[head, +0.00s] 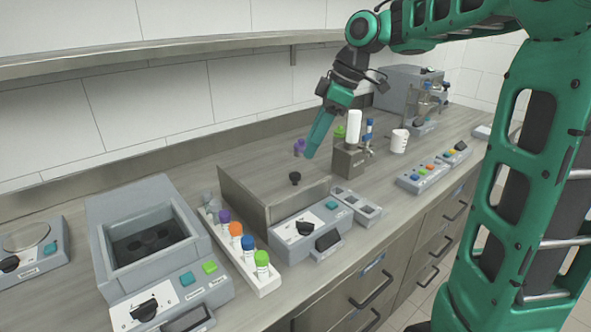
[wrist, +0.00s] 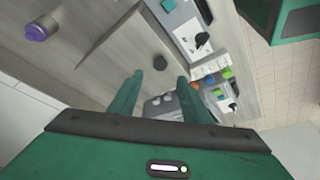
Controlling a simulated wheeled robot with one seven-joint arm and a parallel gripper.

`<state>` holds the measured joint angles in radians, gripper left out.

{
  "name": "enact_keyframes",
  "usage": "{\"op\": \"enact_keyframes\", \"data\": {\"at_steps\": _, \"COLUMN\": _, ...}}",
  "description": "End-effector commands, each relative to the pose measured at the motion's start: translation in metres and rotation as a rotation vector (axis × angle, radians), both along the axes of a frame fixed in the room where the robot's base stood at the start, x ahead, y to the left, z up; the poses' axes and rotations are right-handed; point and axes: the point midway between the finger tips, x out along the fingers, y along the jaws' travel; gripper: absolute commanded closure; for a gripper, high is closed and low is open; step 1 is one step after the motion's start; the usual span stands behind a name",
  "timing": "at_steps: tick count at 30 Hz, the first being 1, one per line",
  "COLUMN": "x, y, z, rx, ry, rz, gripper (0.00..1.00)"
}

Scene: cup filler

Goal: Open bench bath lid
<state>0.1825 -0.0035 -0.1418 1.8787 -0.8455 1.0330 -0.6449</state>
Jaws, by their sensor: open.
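The bench bath is the low box in the middle of the counter, with a grey control panel (head: 308,228) and black dial at its front. Its flat lid (head: 262,182) lies shut on top, with a small black knob (head: 295,178) standing up from it. My gripper (head: 309,154) is open and empty, pointing down above and behind the knob in the head view. In the wrist view the knob (wrist: 160,62) shows just beyond the gap between the fingertips of my gripper (wrist: 160,77), apart from them. The inside of the bath is hidden.
A rack (head: 262,285) of capped tubes and a grey block unit (head: 150,243) stand left of the bath. A purple-capped vial (head: 299,147) is behind it. A metal block (head: 348,160) with a white bottle and a white mug (head: 399,141) stand to the right.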

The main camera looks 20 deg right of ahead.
Motion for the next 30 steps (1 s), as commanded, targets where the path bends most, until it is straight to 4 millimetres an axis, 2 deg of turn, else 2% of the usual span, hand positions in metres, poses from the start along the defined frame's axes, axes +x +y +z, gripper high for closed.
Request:
{"op": "enact_keyframes", "data": {"at_steps": 6, "x": 0.006, "y": 0.015, "z": -0.037, "rx": 0.001, "ry": 0.004, "rz": 0.002, "gripper": 0.57}}
{"op": "enact_keyframes", "data": {"at_steps": 13, "x": 0.011, "y": 0.026, "z": -0.068, "rx": 0.000, "ry": 0.004, "rz": -0.001, "gripper": 0.57}}
{"op": "enact_keyframes", "data": {"at_steps": 19, "x": 0.014, "y": 0.030, "z": -0.079, "rx": -0.002, "ry": 0.001, "rz": -0.001, "gripper": 0.57}}
{"op": "enact_keyframes", "data": {"at_steps": 27, "x": 0.014, "y": 0.030, "z": -0.080, "rx": -0.001, "ry": 0.002, "rz": -0.002, "gripper": 0.57}}
{"op": "enact_keyframes", "data": {"at_steps": 28, "x": 0.014, "y": 0.030, "z": -0.080, "rx": -0.001, "ry": 0.002, "rz": -0.002, "gripper": 0.59}}
{"op": "enact_keyframes", "data": {"at_steps": 30, "x": 0.014, "y": 0.030, "z": -0.080, "rx": -0.001, "ry": 0.002, "rz": -0.002, "gripper": 0.76}}
